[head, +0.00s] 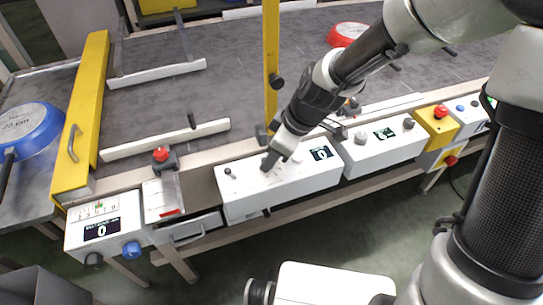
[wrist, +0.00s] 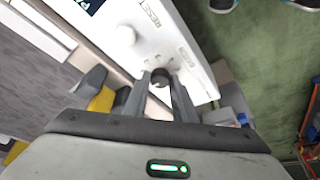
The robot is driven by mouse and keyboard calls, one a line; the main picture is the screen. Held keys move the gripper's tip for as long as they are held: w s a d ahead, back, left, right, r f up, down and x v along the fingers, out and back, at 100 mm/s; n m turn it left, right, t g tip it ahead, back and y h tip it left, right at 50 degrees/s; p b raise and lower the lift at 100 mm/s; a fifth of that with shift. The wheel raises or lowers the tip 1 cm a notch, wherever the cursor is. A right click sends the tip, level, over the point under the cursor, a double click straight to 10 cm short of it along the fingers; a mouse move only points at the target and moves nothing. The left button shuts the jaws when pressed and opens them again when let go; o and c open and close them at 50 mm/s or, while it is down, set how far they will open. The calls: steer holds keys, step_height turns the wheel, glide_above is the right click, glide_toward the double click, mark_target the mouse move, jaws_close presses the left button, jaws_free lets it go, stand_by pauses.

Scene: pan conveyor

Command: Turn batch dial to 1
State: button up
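My gripper (head: 270,163) is low over the middle white control box (head: 285,190), pointing down at its top. In the wrist view, my gripper's two fingers (wrist: 161,84) stand on either side of a dark round knob (wrist: 158,78). I cannot tell whether both fingers press on it. A white button (wrist: 125,35) sits by the word RESET on the same box. The box's small display (head: 320,154) reads 0.
A left box (head: 75,240) has a 0 display, a blue knob (head: 131,249) and a black knob. A red-topped switch (head: 161,156) stands between the boxes. A yellow upright post (head: 271,60) rises behind my gripper. Another white box (head: 385,150) and a yellow box (head: 436,125) are to the right.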

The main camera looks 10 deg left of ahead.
steer(key=shift+m, duration=0.4)
steer(key=m, duration=0.1)
steer(key=m+t, duration=0.1)
steer(key=m, duration=0.1)
steer(key=m+t+h, duration=0.1)
steer(key=shift+s+a+m+b, duration=0.25)
steer(key=shift+s+m+b, duration=0.05)
steer(key=shift+m+h, duration=0.3)
steer(key=shift+m, duration=0.9)
steer(key=shift+t, duration=0.3)
steer(key=o, duration=1)
steer(key=shift+o, duration=0.2)
